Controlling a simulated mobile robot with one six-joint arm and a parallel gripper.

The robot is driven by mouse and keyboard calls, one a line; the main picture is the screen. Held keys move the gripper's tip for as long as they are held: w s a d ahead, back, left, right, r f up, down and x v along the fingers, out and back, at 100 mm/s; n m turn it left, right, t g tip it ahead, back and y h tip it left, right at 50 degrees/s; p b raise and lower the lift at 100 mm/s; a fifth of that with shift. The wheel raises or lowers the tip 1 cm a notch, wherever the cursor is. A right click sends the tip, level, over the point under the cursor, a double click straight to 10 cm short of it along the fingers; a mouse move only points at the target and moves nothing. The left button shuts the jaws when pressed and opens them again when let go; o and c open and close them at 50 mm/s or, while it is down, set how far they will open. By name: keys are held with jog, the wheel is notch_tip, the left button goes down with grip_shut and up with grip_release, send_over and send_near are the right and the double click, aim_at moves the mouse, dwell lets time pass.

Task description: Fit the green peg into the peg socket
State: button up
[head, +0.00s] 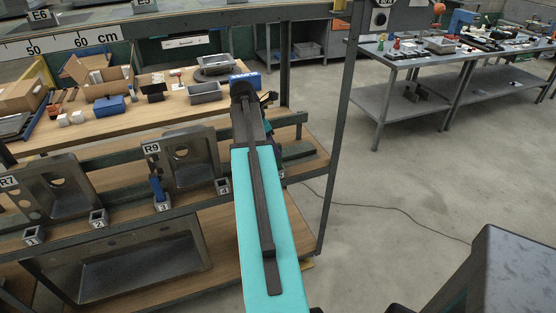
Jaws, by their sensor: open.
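Small grey square sockets stand in a row along the front rail of the rack: socket 1 (34,236), socket 2 (98,218), socket 3 (163,202) and socket 4 (223,186). Sockets 1, 2 and 4 show no peg. I cannot make out a green peg. My gripper (268,98) is at the far end of my turquoise arm, above the right end of the rack. It is small and partly hidden by my dark wrist. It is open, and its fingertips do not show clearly.
Steel sink panels R7 (52,187) and R9 (183,158) lean behind the sockets. A larger sink (130,263) lies on the lower shelf. Boxes and a grey bin (205,92) stand on the wooden shelf. A dark post (338,130) stands right of my arm.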

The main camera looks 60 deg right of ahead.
aim_at(278, 161)
jog(key=shift+s+d+f, duration=0.15)
jog(key=shift+f, duration=0.3)
jog(key=shift+f, duration=0.1)
jog(key=shift+w+p+x, duration=0.1)
jog(key=shift+p+x, duration=0.45)
jog(key=shift+x, duration=0.7)
jog(key=shift+w+p+x, duration=0.15)
jog(key=shift+p+x, duration=0.4)
jog(key=shift+x, duration=0.7)
jog(key=shift+d, duration=0.15)
jog(key=shift+c, duration=0.2)
grip_shut()
